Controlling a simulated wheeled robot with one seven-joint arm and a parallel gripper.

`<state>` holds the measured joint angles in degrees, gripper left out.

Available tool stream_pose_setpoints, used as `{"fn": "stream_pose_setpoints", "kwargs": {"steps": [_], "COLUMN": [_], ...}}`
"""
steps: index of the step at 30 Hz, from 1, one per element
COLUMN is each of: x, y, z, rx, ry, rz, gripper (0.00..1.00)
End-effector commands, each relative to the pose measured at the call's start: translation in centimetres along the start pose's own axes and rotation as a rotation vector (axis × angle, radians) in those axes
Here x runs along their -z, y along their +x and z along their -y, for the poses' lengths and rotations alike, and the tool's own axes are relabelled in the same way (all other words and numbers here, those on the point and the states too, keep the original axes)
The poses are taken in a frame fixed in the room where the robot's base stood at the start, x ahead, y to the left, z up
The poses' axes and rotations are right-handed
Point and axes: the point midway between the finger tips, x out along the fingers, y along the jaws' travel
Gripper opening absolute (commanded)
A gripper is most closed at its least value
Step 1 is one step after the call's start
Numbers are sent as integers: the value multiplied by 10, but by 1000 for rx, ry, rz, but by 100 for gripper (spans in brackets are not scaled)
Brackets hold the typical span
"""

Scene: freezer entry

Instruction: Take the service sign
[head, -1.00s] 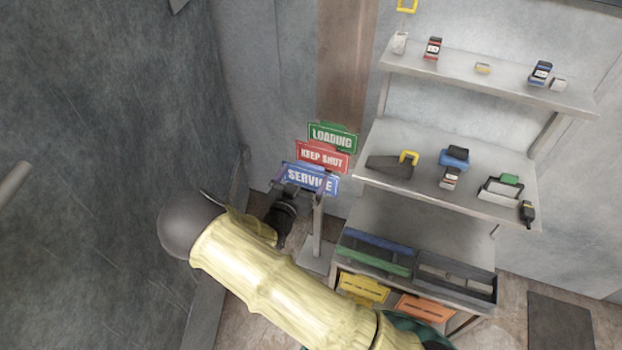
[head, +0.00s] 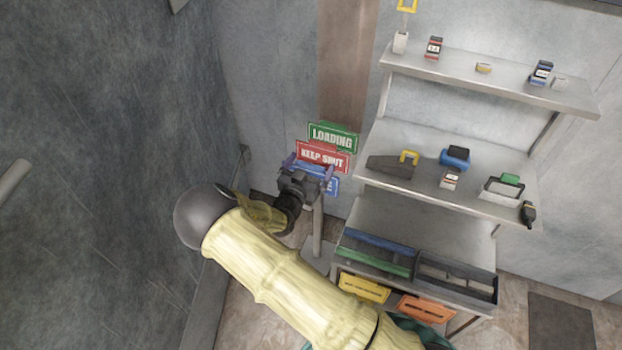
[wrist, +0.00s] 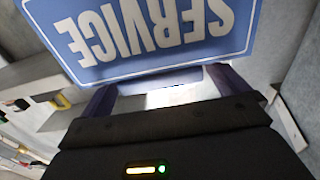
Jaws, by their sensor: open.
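The blue service sign (head: 331,185) is the lowest of three signs on a post, and my gripper hides most of it in the head view. In the wrist view the service sign (wrist: 165,40) fills the top, its lettering upside down. My gripper (head: 309,166) is open, in front of the sign. In the wrist view its two purple fingers (wrist: 160,88) stand apart and reach the sign's near edge. I cannot tell whether they touch it. The red keep shut sign (head: 322,156) and the green loading sign (head: 333,137) sit above and behind.
A metal shelf unit (head: 462,200) with tools and small boxes stands right of the post (head: 317,225). Yellow (head: 362,287) and orange (head: 425,309) signs hang at its lower front. A dark wall (head: 100,170) is on the left.

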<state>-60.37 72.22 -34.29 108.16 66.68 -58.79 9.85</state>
Motion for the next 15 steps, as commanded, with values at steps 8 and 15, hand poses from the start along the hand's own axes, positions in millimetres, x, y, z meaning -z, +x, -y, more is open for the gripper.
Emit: {"fn": "stream_pose_setpoints", "kwargs": {"steps": [8,15], "x": [0,1], "y": [0,0], "z": [0,0], "rx": [0,0], "ry": [0,1], "rz": [0,-1], "gripper": [55,50]}}
